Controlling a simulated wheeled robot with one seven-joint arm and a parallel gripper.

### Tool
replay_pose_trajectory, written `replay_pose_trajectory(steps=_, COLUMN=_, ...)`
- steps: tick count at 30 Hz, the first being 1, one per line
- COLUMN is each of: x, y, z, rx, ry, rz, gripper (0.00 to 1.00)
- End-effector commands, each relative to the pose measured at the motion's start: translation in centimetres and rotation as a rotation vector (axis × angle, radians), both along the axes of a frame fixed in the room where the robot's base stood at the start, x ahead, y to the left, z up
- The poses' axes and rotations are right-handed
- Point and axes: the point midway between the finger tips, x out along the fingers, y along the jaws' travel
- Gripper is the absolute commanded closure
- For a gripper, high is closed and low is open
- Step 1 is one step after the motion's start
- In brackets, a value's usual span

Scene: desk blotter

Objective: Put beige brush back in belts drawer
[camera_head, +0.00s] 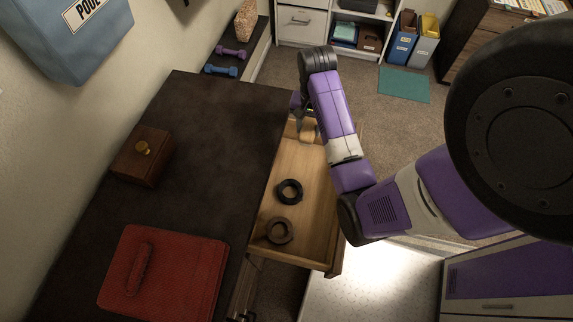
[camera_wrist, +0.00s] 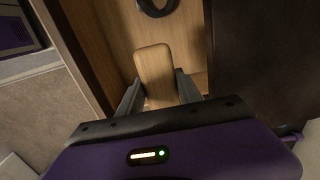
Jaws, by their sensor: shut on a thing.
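The beige brush (camera_wrist: 154,72) is a light wooden block between my gripper's fingers in the wrist view. My gripper (camera_wrist: 158,90) is shut on it. In the head view the brush (camera_head: 308,133) shows at the far end of the open belts drawer (camera_head: 298,165), just below my gripper (camera_head: 303,120). The drawer is pulled out from the dark desk and holds a black rolled belt (camera_head: 289,191) and a brown rolled belt (camera_head: 279,231). The brush is over or inside the drawer; I cannot tell whether it touches the drawer floor.
Purple and blue dumbbells (camera_head: 220,71) lie beyond the desk.

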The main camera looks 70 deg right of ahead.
Motion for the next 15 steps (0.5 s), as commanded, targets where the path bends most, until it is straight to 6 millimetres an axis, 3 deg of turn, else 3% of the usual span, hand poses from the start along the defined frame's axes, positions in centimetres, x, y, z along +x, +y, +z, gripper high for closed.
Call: replay_pose_trajectory(steps=15, x=0.0, y=0.2, z=-12.3, rx=0.004, ry=0.002, rz=0.003, gripper=1.00)
